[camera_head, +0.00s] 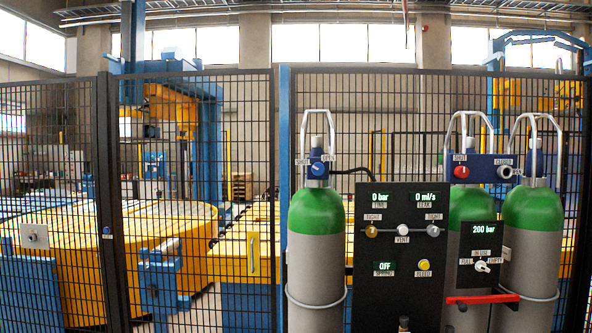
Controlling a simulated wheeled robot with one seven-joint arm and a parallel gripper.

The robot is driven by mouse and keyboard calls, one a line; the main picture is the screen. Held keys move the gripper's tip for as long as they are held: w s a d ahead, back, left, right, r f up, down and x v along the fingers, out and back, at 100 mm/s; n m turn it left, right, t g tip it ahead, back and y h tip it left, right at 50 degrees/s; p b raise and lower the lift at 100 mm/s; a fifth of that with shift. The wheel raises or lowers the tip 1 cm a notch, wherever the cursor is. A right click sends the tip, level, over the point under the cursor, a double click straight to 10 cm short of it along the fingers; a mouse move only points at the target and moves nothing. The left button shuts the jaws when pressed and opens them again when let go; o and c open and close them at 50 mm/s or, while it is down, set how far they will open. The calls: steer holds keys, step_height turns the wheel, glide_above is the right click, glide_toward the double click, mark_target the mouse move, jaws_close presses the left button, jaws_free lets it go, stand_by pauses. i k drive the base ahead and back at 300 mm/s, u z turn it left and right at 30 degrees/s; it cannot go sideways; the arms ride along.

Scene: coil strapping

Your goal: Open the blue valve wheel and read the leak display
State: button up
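The blue valve wheel (318,169) sits on a blue block at the neck of the left gas cylinder (316,240), which is grey with a green shoulder. Small labels flank the wheel; the right one seems to read OPEN, and the left one is hard to read. I cannot tell the wheel's setting. The leak display (430,196), at the top right of the black panel (375,308), shows 0 ml/s in green. A display beside it (380,196) shows 0 bar. My gripper is not in view.
The black panel also has several knobs and an "Off" display (385,265). Two more cylinders stand at right, with a red knob (461,171), a 200 bar display (482,230) and a red bar (483,299). A black mesh fence (190,190) stands behind.

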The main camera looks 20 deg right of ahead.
mark_target(317, 168)
steer(key=u, duration=0.55)
steer(key=i, duration=0.95)
steer(key=u, duration=0.25)
